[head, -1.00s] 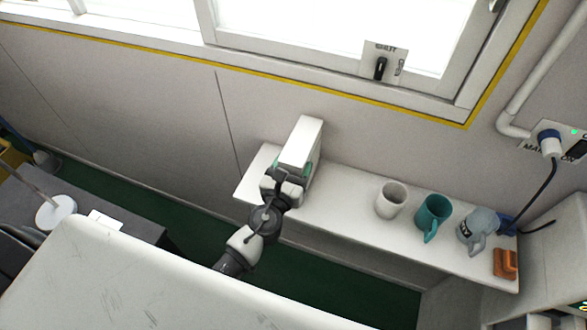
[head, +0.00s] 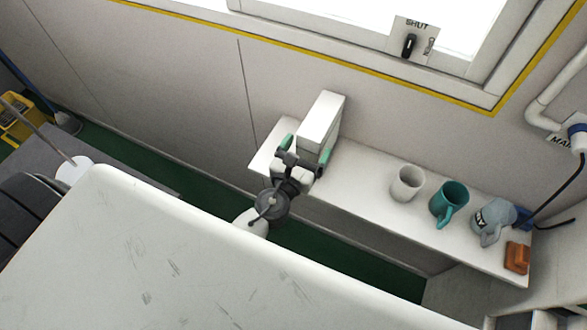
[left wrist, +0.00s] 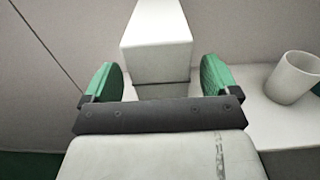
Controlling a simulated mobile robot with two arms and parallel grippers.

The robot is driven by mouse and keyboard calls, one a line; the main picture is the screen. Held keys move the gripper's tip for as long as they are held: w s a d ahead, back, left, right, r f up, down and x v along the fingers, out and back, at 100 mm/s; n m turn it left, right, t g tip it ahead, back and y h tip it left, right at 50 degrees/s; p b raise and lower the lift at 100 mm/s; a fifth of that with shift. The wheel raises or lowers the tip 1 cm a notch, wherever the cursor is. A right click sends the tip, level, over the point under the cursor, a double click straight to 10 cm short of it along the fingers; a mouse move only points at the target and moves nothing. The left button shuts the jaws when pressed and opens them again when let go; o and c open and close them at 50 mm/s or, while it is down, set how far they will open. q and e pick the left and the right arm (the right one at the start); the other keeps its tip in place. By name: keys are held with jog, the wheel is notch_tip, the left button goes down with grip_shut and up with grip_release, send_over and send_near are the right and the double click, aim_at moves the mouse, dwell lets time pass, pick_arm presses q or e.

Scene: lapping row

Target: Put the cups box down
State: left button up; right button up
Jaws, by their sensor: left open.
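The cups box is a plain white box (head: 321,122) that stands upright on the left part of the white wall shelf (head: 352,190). My left gripper (head: 306,149) is at the near side of the box, with one green fingertip at each side. In the left wrist view the box (left wrist: 157,35) lies ahead, between and beyond the two green fingers of the left gripper (left wrist: 160,80). The fingers are spread wide, and gaps show between them and the box. My right gripper is not in view.
A white scratched surface (head: 190,260) fills the foreground. The wall and window are behind the shelf.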

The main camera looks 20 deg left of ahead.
pick_arm(q)
jog(key=s+b, duration=0.2)
jog(key=s, duration=0.7)
jog(key=shift+a, duration=0.2)
jog(key=shift+f, duration=0.1)
jog(key=s+a+f+n+g, duration=0.1)
jog(key=s+f+n+g, duration=0.3)
jog(key=f, duration=0.6)
jog(key=s+a+f+n+g, duration=0.1)
jog(key=a+f+n+g, duration=0.1)
jog(key=f+n, duration=0.65)
jog(key=s+a+f+n+g, duration=0.1)
jog(key=s+f+n+g, duration=0.2)
jog(key=f, duration=0.9)
jog(key=s+a+f+n+g, duration=0.1)
jog(key=s+f+n+g, duration=0.3)
jog(key=s+f+n, duration=0.3)
jog(key=s+a+f+n+g, duration=0.2)
jog(key=s+f+n+g, duration=0.2)
jog(key=s+f+n, duration=0.4)
jog(key=s+n, duration=0.3)
jog(key=s, duration=0.4)
jog(key=shift+a+f+y, duration=0.15)
jog(key=shift+a+y, duration=0.05)
jog(key=shift+y, duration=0.1)
